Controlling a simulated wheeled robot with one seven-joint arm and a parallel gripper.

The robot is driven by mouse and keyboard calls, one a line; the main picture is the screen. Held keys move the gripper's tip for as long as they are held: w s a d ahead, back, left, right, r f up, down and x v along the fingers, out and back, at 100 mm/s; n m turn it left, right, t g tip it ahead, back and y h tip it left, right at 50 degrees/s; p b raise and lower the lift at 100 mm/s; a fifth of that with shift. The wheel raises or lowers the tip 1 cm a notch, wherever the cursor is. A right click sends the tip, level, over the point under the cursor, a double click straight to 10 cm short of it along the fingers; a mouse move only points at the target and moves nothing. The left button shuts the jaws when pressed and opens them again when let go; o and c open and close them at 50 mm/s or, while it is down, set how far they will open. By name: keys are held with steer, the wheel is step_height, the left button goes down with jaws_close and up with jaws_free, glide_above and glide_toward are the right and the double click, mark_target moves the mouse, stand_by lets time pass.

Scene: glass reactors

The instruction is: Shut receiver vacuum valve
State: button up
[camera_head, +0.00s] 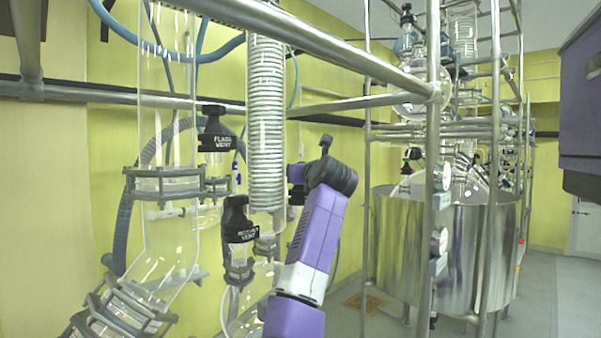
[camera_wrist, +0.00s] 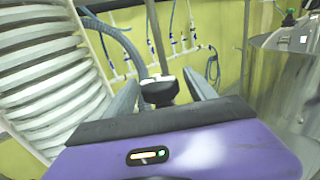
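In the wrist view, a black knob with a pale top (camera_wrist: 159,90) sits between the two fingers of my gripper (camera_wrist: 162,86). A grey post rises behind it. The fingers are apart, one on each side of the knob; whether either touches it is unclear. No label shows on this knob, so I cannot tell whether it is the receiver vacuum valve. In the head view, my gripper (camera_head: 297,182) is small and partly hidden, right of the coiled condenser. A black cap labelled as the receiver vent (camera_head: 238,222) stands to its lower left.
The coiled condenser (camera_head: 266,125) is close on the left, also in the wrist view (camera_wrist: 45,75). A cap labelled flask vent (camera_head: 214,130) is farther left. Metal rails (camera_head: 330,48) cross above. A steel vessel (camera_head: 400,250) stands right. Blue-handled valves (camera_wrist: 172,48) line the wall.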

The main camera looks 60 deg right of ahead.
steer(key=shift+f, duration=0.15)
steer(key=shift+d+n+t+y, duration=0.1)
steer(key=shift+n+t+y, duration=0.7)
steer(key=shift+y, duration=0.2)
steer(key=shift+n+t+y, duration=0.75)
steer(key=shift+n+y, duration=0.4)
steer(key=shift+y, duration=0.5)
steer(key=shift+n+t+y, duration=0.75)
steer(key=shift+n+y, duration=0.4)
steer(key=shift+y, duration=0.5)
steer(key=shift+n+y, duration=0.8)
steer(key=shift+y, duration=0.4)
